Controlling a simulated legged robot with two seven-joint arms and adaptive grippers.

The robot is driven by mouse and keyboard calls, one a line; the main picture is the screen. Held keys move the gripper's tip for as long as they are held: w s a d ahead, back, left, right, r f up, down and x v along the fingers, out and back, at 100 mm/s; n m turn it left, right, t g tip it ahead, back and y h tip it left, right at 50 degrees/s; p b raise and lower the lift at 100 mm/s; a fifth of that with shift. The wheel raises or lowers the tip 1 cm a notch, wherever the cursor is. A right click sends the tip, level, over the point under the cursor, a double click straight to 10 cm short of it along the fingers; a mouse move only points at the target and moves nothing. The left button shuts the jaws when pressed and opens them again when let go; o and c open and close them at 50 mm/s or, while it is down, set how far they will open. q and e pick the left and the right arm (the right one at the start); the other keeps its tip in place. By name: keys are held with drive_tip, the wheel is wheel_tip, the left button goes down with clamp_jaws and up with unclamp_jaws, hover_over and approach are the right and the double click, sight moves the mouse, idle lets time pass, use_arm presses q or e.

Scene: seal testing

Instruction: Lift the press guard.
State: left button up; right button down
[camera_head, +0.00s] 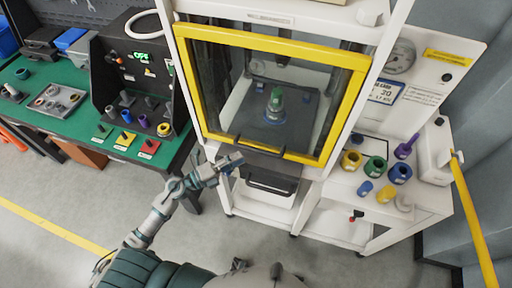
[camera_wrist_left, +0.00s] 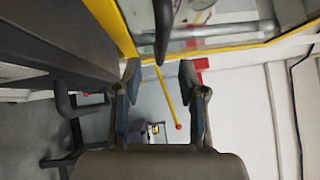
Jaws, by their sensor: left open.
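The press guard (camera_head: 188,93) is a clear panel in a yellow frame on the front of the white press. It is down, covering the opening. A dark handle (camera_head: 259,149) runs along its bottom edge. My left gripper (camera_head: 232,161) is open and empty, just left of and slightly below the handle. In the left wrist view, the dark handle (camera_wrist_left: 162,30) lies beyond and between the open fingertips of my left gripper (camera_wrist_left: 159,76), apart from them. The yellow guard frame (camera_wrist_left: 235,46) crosses the top there. My right gripper is not in view.
Behind the guard, a green part (camera_head: 275,102) stands on the press bed. A white side table (camera_head: 345,186) at right holds several coloured rings and cylinders. A green bench (camera_head: 72,128) with fittings stands at left. A dark drawer-like unit (camera_head: 270,178) sits below the guard.

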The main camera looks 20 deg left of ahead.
sight(253, 149)
use_arm(q)
drive_tip(key=p+x, duration=0.1)
drive_tip(key=x, duration=0.5)
drive_tip(key=shift+w+d, duration=0.1)
drive_tip(key=shift+w, duration=0.1)
drive_tip(key=shift+w+d, duration=0.35)
drive_tip(key=shift+d, duration=0.25)
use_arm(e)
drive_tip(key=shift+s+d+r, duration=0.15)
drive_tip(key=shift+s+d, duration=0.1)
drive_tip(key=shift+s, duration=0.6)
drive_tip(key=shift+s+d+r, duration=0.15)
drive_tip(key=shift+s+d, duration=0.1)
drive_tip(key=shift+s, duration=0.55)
use_arm(q)
drive_tip(key=shift+a, duration=0.15)
clamp_jaws()
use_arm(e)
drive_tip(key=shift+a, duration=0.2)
